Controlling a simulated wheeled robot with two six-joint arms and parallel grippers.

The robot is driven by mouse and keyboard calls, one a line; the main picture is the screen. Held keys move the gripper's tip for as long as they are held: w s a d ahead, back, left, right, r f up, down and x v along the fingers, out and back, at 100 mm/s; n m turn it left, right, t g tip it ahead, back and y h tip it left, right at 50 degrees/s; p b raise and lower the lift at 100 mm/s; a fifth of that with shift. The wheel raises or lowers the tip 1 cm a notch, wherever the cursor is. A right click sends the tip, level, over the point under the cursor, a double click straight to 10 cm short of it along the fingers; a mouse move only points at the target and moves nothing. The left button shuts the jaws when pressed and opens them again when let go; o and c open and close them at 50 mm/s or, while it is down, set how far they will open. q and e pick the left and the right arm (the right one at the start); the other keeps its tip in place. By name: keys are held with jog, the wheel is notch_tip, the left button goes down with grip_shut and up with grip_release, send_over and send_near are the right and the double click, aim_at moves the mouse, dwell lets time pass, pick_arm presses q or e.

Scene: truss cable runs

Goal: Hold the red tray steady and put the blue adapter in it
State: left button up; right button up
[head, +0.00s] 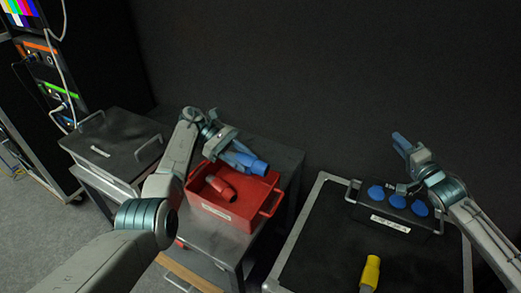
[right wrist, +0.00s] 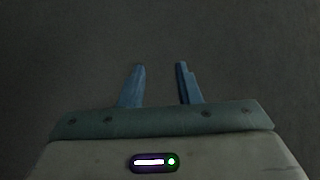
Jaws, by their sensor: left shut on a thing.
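The red tray (head: 225,213) stands on a grey cart left of centre, with a red connector (head: 222,188) lying in it. My left gripper (head: 232,149) is over the tray's back part, shut on the blue adapter (head: 252,164). The adapter is tilted, its thick end pointing right and down near the tray's back right rim; I cannot tell whether it touches the tray. My right gripper (head: 400,143) is raised at the right, away from the tray. In the right wrist view its two blue fingers (right wrist: 160,85) are apart with nothing between them.
A black case (head: 335,235) with a metal edge stands right of the cart. On it are a black box with several blue round caps (head: 396,201) and a yellow connector (head: 370,272). A grey lidded box (head: 115,145) with handles and an equipment rack (head: 50,75) are at the left.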

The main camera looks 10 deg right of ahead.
aim_at(245, 175)
jog(key=w+f+m+g+h, duration=0.4)
jog(key=w+f+m, duration=0.4)
jog(key=f+m, duration=0.1)
jog(key=w+a+f+m+g, duration=0.3)
jog(key=w+a+f, duration=0.15)
jog(key=a, duration=0.45)
jog(key=a+r+g+y, duration=0.1)
jog(key=a+g, duration=0.1)
jog(key=a, duration=0.8)
jog(key=a+r+m+g+y, duration=0.1)
jog(key=a+r+g+y, duration=0.1)
jog(key=a, duration=0.8)
jog(key=a+r+m+g+y, duration=0.1)
jog(key=a+g, duration=0.3)
jog(key=a, duration=0.6)
jog(key=shift+w+a+r+y, duration=0.25)
jog(key=shift+w+y, duration=0.15)
jog(key=shift+y, duration=0.3)
jog(key=shift+a+f, duration=0.15)
jog(key=x, duration=1.1)
jog(key=shift+f, duration=0.35)
jog(key=shift+a, duration=0.1)
